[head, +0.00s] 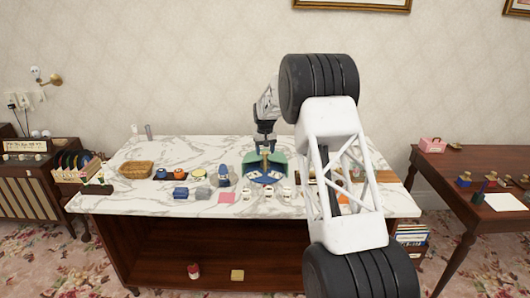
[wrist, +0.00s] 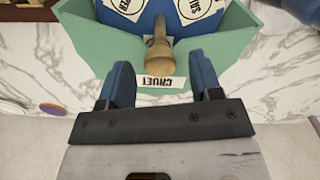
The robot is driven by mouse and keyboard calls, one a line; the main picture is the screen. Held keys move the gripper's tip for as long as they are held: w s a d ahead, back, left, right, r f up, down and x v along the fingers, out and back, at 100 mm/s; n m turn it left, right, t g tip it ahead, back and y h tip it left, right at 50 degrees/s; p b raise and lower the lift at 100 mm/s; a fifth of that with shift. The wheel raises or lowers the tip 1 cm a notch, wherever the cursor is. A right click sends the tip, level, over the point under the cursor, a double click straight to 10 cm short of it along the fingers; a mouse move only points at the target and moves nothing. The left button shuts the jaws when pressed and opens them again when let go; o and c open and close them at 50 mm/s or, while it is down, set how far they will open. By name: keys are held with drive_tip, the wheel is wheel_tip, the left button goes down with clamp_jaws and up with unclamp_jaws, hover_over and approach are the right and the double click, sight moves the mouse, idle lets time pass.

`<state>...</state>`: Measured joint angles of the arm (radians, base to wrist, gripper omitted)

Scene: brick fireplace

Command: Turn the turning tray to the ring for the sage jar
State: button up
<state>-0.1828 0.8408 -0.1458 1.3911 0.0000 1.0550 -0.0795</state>
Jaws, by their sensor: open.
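The turning tray (wrist: 185,17) is a blue disc with white round labels, set in a green housing (wrist: 100,45). In the head view the tray (head: 265,178) sits on the marble counter under my gripper (head: 265,145). A wooden peg (wrist: 158,57) rises from the tray toward my gripper. A label on the front of the housing reads CRUET, upside down in the wrist view. The tray's labels are cut off; I see no sage label. My gripper (wrist: 162,88) is open, its blue fingers either side of and short of the peg. I cannot pick out the sage jar.
Several small items, including a blue jar (head: 180,193) and a pale jar (head: 203,192), stand left of the housing. Small white-labelled items stand in front. A wicker basket (head: 136,169) is at the left.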

drive_tip(key=shift+f, duration=0.35)
clamp_jaws()
